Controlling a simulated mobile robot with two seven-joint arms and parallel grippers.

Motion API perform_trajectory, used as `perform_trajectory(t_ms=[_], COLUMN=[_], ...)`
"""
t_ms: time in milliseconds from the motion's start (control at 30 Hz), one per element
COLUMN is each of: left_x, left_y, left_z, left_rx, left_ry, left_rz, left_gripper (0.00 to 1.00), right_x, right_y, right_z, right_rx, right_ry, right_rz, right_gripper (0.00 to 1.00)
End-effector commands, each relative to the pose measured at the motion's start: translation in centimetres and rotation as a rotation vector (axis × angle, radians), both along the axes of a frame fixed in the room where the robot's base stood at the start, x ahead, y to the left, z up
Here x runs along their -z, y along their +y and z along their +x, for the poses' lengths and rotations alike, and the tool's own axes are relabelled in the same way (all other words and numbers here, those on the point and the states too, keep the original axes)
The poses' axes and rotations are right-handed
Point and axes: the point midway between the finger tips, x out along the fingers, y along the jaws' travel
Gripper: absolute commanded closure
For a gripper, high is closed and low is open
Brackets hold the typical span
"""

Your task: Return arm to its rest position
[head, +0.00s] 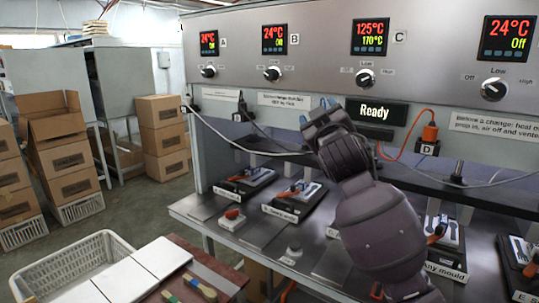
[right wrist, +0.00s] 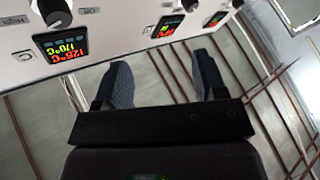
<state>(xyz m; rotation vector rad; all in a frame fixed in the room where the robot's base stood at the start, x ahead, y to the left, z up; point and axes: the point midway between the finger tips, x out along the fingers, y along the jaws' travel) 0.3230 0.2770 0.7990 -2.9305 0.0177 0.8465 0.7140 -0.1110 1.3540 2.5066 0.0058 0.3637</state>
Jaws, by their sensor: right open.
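My right arm rises from the bottom right in the head view. Its gripper (head: 322,108) is raised in front of the control panel (head: 330,20), below and left of knob C (head: 365,78). In the right wrist view the gripper (right wrist: 163,80) is open, with nothing between its two grey fingers. Knob C (right wrist: 55,12) shows upside down there, apart from the fingers. Display C (head: 370,36) reads 125°C over 170°C. My left gripper is not in view.
A "Ready" sign (head: 375,112) and cables lie close to my right gripper. Below is a metal bench (head: 260,235) with several moulds. A white crate (head: 75,262) and a board with wooden spoons (head: 200,285) are at the lower left. Cardboard boxes (head: 160,125) stand behind.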

Motion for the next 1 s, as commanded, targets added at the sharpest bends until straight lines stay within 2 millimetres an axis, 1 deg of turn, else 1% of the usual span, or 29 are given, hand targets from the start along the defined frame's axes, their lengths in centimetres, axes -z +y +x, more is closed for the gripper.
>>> perform_trajectory(t_ms=[33,67,100,267,300,467,500,567,600,667,700,767,800,867,900,967,1000], left_x=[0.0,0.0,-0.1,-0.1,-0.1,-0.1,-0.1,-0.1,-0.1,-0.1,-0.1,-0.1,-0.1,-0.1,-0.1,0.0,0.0], left_y=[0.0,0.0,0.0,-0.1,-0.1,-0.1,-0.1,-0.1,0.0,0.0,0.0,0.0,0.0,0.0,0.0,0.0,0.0], left_z=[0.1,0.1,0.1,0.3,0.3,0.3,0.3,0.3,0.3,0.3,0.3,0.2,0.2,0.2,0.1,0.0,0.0], left_rx=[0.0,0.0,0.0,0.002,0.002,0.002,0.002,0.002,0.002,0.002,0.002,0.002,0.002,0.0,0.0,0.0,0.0], left_ry=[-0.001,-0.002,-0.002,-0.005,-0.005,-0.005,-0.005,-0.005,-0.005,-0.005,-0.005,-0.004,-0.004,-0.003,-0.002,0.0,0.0], left_rz=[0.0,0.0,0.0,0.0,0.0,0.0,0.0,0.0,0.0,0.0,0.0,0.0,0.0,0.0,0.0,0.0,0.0], left_gripper=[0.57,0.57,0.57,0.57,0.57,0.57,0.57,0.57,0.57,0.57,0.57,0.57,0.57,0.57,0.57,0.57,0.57], right_x=[2.8,4.1,5.9,12.9,14.6,21.3,23.0,25.4,27.0,29.4,31.0,33.3,34.9,37.2,38.7,40.9,42.4], right_y=[-0.5,-0.8,-1.1,-2.7,-3.2,-5.1,-5.6,-6.4,-7.0,-7.8,-8.3,-9.1,-9.6,-10.4,-10.9,-11.7,-12.2], right_z=[-0.3,-0.5,-0.9,-2.7,-3.3,-6.1,-7.0,-8.3,-9.2,-10.7,-11.8,-13.5,-14.7,-16.5,-17.8,-19.9,-21.3], right_rx=[-0.026,-0.042,-0.063,-0.119,-0.128,-0.146,-0.147,-0.145,-0.141,-0.133,-0.126,-0.112,-0.101,-0.082,-0.069,-0.045,-0.027], right_ry=[0.022,0.03,0.042,0.096,0.111,0.177,0.195,0.222,0.243,0.273,0.295,0.327,0.352,0.39,0.416,0.459,0.49], right_rz=[0.025,0.041,0.065,0.151,0.172,0.255,0.275,0.303,0.322,0.348,0.365,0.388,0.402,0.421,0.433,0.45,0.459], right_gripper=[0.35,0.35,0.35,0.35,0.35,0.35,0.35,0.35,0.35,0.35,0.35,0.35,0.35,0.35,0.35,0.35,0.35])
